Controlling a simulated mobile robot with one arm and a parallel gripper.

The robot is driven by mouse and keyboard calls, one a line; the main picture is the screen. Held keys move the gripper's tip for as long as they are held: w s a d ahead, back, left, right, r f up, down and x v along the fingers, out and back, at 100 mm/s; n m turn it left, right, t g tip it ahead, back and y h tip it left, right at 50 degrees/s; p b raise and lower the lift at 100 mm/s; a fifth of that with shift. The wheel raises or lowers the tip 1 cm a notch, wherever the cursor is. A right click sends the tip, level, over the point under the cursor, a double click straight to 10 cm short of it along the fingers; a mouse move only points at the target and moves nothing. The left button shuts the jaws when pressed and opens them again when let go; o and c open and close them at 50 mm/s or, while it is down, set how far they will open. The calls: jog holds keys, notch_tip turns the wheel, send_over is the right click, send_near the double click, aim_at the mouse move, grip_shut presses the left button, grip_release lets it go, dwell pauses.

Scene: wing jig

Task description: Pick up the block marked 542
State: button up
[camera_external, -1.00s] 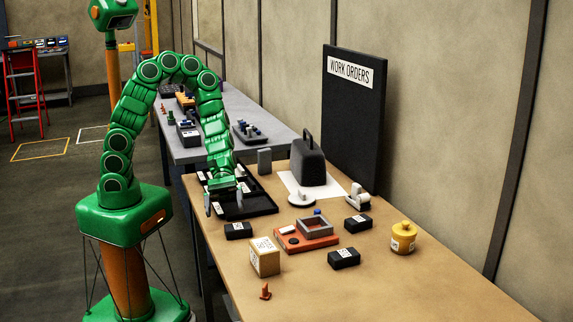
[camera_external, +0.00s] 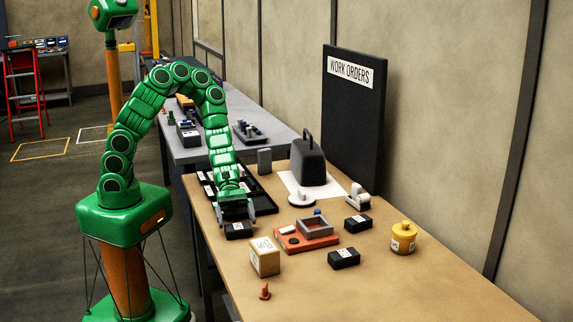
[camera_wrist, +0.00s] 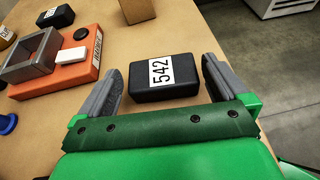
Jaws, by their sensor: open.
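The block marked 542 (camera_wrist: 152,78) is black with a white label and lies flat on the tan table in the wrist view. It also shows in the external view (camera_external: 238,230). My gripper (camera_wrist: 158,82) is open, with one grey finger on each side of the block and a visible gap to it on both sides. In the external view my gripper (camera_external: 235,215) is just above and around the block, pointing down. How high the fingertips are above the table is hard to tell.
An orange fixture (camera_external: 310,240) with a grey frame stands right of the block. A tan labelled box (camera_external: 264,257) is in front. Other black blocks (camera_external: 344,258) (camera_external: 358,223) lie farther right. A black tray (camera_external: 262,197) is behind my gripper.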

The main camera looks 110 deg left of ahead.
aim_at(239, 228)
jog(key=shift+x, duration=2.3)
jog(key=c, duration=1.1)
